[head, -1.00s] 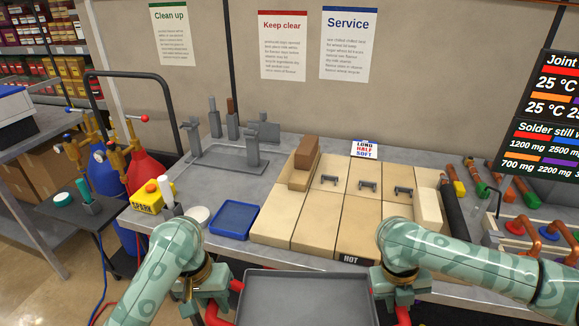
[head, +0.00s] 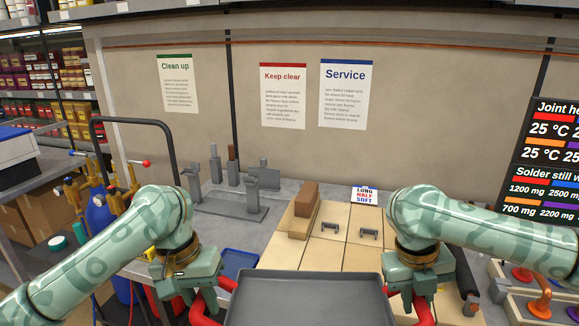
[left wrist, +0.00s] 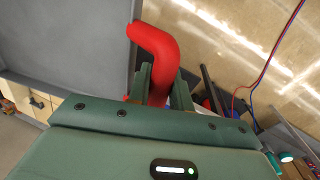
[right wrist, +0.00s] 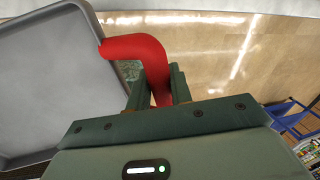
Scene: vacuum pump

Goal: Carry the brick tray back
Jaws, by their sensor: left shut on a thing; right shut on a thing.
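The grey brick tray (head: 305,298) is in front of me at the bottom of the head view, with red handles at its sides. Its visible inside is bare. My left gripper (head: 203,300) is shut on the left red handle, which shows clearly in the left wrist view (left wrist: 158,50). My right gripper (head: 418,300) is shut on the right red handle, also clear in the right wrist view (right wrist: 140,52). The tray is held between both arms and looks roughly level. Its near edge is cut off in the head view.
Behind the tray is the workbench with a pale brick hearth (head: 330,255) and a brown brick (head: 305,200). A blue tray (head: 238,262) and a grey metal fixture (head: 235,200) stand to the left. Gas bottles and a black-framed cart (head: 165,125) stand at far left.

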